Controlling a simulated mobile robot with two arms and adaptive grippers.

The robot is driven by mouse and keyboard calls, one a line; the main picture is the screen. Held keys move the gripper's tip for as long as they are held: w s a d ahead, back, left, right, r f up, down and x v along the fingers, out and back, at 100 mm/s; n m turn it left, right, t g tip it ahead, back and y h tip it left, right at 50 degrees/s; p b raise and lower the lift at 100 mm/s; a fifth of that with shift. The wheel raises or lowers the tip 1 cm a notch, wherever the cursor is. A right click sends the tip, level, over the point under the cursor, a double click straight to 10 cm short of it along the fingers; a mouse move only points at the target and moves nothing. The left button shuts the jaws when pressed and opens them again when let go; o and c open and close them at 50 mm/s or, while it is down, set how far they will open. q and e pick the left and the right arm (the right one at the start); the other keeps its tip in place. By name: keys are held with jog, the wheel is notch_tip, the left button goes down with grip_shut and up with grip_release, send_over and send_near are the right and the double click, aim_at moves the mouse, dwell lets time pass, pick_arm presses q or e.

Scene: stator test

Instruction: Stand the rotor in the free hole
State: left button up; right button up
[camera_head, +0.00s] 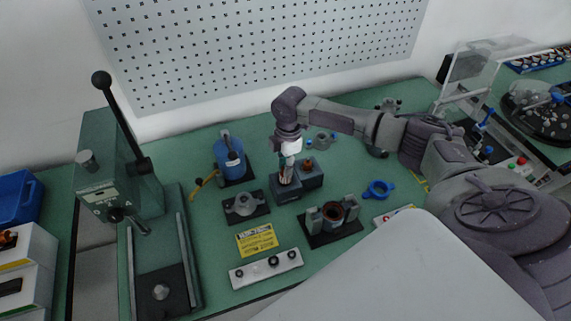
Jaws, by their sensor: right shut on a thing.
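My right gripper (288,172) points down over the front-left part of a dark two-part block (311,180). It is shut on the rotor, which is mostly hidden by the fingers and very small here. The rotor's lower end is at or just over the block's front-left part; I cannot tell whether it is inside a hole. A brown, copper-coloured part (308,163) stands in the block's back-right part. My left gripper is not in view.
A grey part on a dark plate (245,204) and a blue device (229,156) are left. A lever press (125,185) stands far left.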

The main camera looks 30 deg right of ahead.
jog(key=shift+f+b, duration=0.65)
jog(key=shift+f, duration=0.65)
jog(key=o, duration=1)
jog(key=shift+r, duration=0.1)
notch_tip(320, 180, up, 12)
jog(key=d, duration=0.1)
jog(key=shift+f, duration=0.2)
